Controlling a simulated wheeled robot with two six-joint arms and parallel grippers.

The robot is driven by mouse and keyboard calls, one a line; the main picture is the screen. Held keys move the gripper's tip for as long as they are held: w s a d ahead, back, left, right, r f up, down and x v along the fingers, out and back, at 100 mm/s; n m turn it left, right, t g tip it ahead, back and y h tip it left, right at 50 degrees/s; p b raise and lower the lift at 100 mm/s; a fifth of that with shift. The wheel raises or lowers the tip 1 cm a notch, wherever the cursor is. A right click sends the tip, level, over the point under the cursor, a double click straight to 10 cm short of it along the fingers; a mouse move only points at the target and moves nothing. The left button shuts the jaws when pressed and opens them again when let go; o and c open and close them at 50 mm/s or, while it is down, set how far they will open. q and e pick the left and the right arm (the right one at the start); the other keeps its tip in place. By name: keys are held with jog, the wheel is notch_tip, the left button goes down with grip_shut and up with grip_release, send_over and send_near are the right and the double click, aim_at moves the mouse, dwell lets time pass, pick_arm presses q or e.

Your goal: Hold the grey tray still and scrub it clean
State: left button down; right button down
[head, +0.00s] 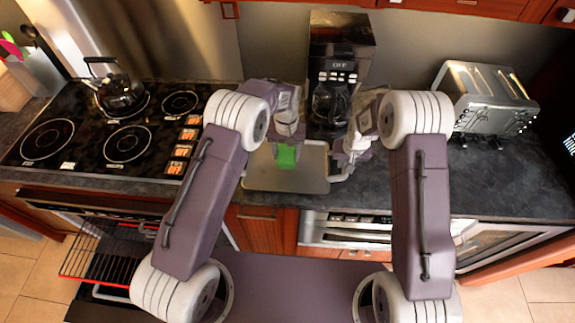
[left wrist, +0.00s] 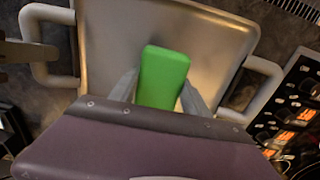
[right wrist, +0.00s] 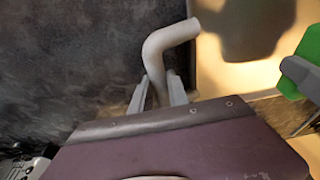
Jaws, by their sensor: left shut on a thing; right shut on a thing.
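The grey tray (head: 308,176) lies on the dark counter in front of the coffee maker. It has a looped handle at each end, seen in the left wrist view on the left (left wrist: 42,48) and right. My left gripper (left wrist: 160,92) is shut on a green sponge (left wrist: 163,75) and holds it over the tray; whether it touches the surface is hard to tell. The sponge also shows in the head view (head: 287,156). My right gripper (right wrist: 163,92) is shut on one tray handle (right wrist: 168,45) at the tray's right end. No clear dirt shows on the tray (left wrist: 110,30).
A coffee maker (head: 335,45) stands just behind the tray. A stove (head: 100,130) with a kettle (head: 118,92) is at left, and a toaster (head: 485,95) at right. The oven below the stove is open with a rack (head: 105,255) out. Counter right of the tray is clear.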

pick_arm(q)
jog(key=shift+r, duration=1.15)
pick_arm(e)
jog(key=shift+f, duration=0.1)
pick_arm(q)
jog(key=a, duration=0.9)
pick_arm(e)
jog(key=shift+s, duration=0.1)
jog(key=c, duration=0.6)
grip_release()
jog(key=shift+o, duration=0.2)
